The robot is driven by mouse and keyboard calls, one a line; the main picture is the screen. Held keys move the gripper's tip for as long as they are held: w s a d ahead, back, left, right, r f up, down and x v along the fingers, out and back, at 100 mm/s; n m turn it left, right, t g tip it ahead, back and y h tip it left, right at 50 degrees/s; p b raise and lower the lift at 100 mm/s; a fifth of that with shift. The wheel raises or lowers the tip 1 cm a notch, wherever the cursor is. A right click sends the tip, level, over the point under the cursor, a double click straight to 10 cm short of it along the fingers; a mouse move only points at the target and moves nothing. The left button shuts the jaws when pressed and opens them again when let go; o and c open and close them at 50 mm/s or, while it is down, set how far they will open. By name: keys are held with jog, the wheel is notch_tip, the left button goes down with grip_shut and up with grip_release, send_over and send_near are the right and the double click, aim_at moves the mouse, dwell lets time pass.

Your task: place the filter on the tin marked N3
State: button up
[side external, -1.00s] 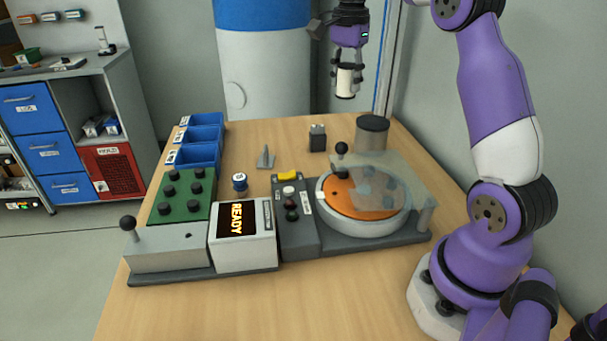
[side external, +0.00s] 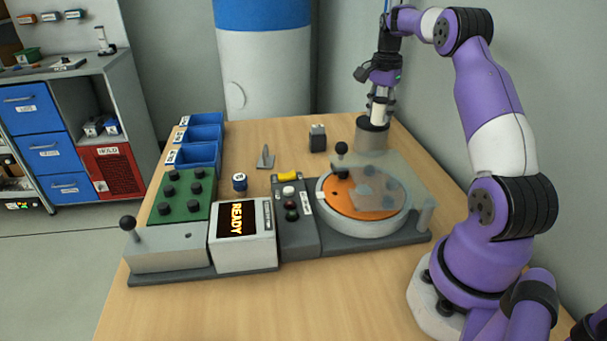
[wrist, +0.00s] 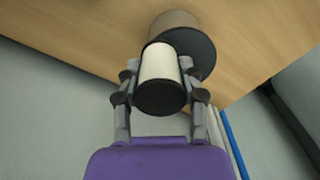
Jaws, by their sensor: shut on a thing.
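The filter, a white cylinder with dark ends (side external: 379,109), is upright between the fingers of my gripper (side external: 380,100). In the wrist view the filter (wrist: 160,72) sits between both fingers (wrist: 160,88), its dark end toward the camera. A grey tin with a dark top (side external: 372,137) stands at the back right of the table, directly under the filter. In the wrist view the tin (wrist: 204,50) shows behind the filter, partly hidden by it. I cannot tell if the filter touches the tin's top. No N3 mark is readable on it.
A small dark block (side external: 318,138) stands left of the tin. The round orange station (side external: 345,198) with a clear cover (side external: 385,180) is in front. Blue bins (side external: 200,155) and a green knobbed panel (side external: 178,210) are at left. Open wood lies around the back.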

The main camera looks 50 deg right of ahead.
jog(key=shift+f, duration=0.4)
jog(key=shift+f, duration=0.1)
jog(key=o, duration=0.9)
jog(key=shift+o, duration=0.2)
